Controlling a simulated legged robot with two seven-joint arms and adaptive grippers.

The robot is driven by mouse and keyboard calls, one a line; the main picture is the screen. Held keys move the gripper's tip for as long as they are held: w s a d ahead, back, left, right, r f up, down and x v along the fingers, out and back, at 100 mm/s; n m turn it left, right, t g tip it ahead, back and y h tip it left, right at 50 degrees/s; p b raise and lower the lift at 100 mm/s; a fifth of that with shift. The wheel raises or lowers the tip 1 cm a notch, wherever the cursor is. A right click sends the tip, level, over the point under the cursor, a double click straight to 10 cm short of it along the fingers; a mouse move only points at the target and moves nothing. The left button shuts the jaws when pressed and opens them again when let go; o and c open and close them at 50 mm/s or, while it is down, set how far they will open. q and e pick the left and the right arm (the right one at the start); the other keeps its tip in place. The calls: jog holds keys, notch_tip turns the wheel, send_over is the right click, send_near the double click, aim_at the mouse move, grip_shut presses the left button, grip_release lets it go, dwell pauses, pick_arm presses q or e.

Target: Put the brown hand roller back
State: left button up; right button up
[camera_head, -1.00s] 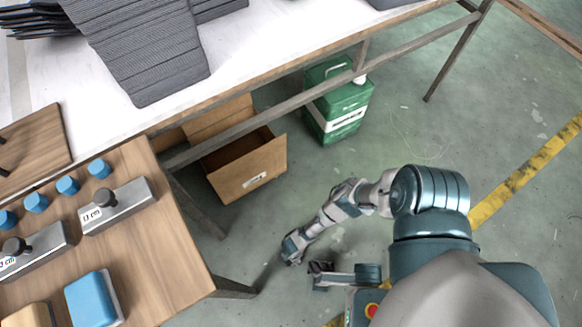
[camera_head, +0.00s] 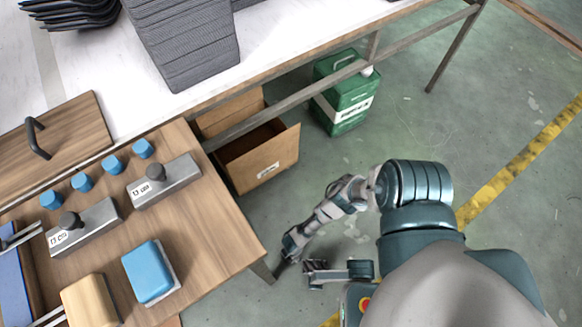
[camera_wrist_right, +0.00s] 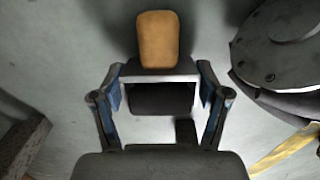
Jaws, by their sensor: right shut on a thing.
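In the right wrist view, my right gripper (camera_wrist_right: 162,105) is shut on the brown hand roller (camera_wrist_right: 158,40). Its rounded tan-brown part stands out beyond the fingers, with a pale edge and a dark part between the blue-padded fingers. It is held clear of other things, over grey floor. The right gripper and the roller do not show clearly in the head view. In the head view an arm of mine reaches down over the floor; its end is small and dark, so I cannot tell its fingers' state.
The wooden bench at left holds a blue block (camera_head: 150,272), a tan block (camera_head: 90,302), two grey labelled blocks with knobs (camera_head: 163,181) (camera_head: 83,228) and several blue cylinders (camera_head: 142,149). A cardboard box (camera_head: 268,158) and green canister (camera_head: 345,95) stand beneath the white table (camera_head: 290,35).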

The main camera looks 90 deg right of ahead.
jog(key=shift+w, duration=0.1)
jog(key=o, duration=1.4)
notch_tip(320, 180, up, 12)
jog(key=shift+a+f, duration=0.1)
